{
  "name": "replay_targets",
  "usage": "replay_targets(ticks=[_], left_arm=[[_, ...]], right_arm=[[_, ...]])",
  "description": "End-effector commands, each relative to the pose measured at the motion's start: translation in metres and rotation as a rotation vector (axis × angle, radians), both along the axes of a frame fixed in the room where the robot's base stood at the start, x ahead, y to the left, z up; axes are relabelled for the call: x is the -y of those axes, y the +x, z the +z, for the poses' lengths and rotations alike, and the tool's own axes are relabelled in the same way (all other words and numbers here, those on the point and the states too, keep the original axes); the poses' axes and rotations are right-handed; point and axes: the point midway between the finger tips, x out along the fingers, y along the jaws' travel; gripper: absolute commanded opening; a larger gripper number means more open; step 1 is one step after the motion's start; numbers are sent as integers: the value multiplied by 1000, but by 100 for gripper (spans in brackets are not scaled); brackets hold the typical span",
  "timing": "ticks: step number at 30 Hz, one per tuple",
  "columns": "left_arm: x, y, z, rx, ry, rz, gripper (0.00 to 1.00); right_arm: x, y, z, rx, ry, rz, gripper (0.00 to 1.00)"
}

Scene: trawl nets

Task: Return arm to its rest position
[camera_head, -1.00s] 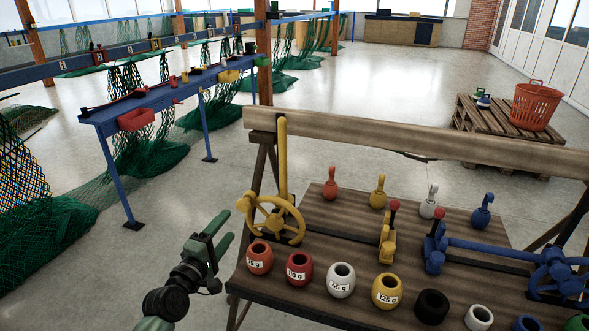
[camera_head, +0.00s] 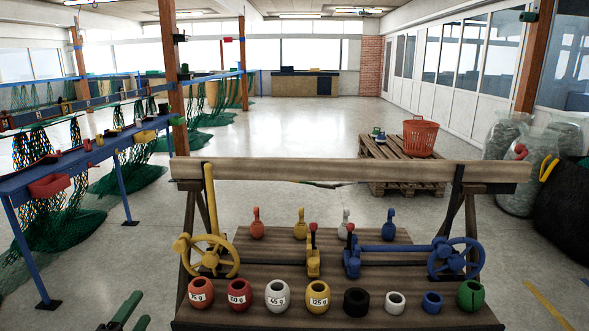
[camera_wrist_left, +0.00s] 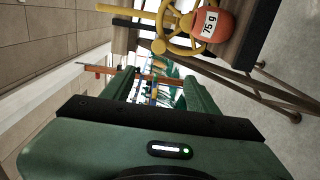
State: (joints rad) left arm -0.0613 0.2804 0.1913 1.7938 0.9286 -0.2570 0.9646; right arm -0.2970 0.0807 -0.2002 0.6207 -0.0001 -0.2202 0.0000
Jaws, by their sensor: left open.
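My left gripper (camera_head: 130,312) shows at the bottom left edge of the head view, left of the wooden workbench and apart from it. The yellow handwheel (camera_wrist_left: 180,38) and the orange 75 g pot (camera_wrist_left: 211,24) are beyond the fingers there, not touched. My right gripper is in neither view.
The workbench (camera_head: 330,327) carries a row of coloured pots, several ringed weights, a yellow handwheel (camera_head: 207,257) and a blue handwheel (camera_head: 455,258). A blue net rack (camera_head: 90,160) stands at left. A pallet (camera_head: 400,168) with an orange basket (camera_head: 420,137) is behind. Open floor lies between.

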Motion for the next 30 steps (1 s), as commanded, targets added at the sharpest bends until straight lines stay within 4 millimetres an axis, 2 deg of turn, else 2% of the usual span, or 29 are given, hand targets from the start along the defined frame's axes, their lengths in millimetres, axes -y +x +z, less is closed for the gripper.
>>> replay_targets(ticks=[10, 13, 17, 20, 23, 26, 27, 30], left_arm=[[3, -4, -63, -114, 104, 4, 59], [4, -8, -89, -160, 150, 2, 59], [9, -17, -133, -242, 229, -10, 59], [13, -29, -173, -313, 303, -28, 59], [20, -48, -224, -409, 402, -63, 59], [31, -81, -288, -528, 530, -128, 59], [37, -98, -315, -577, 586, -162, 59], [50, -144, -375, -690, 730, -264, 59]], right_arm=[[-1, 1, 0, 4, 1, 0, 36], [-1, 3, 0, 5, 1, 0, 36], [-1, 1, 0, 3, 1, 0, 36], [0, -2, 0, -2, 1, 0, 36], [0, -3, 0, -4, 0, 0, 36], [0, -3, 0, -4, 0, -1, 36], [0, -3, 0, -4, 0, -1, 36], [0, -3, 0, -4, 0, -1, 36]])
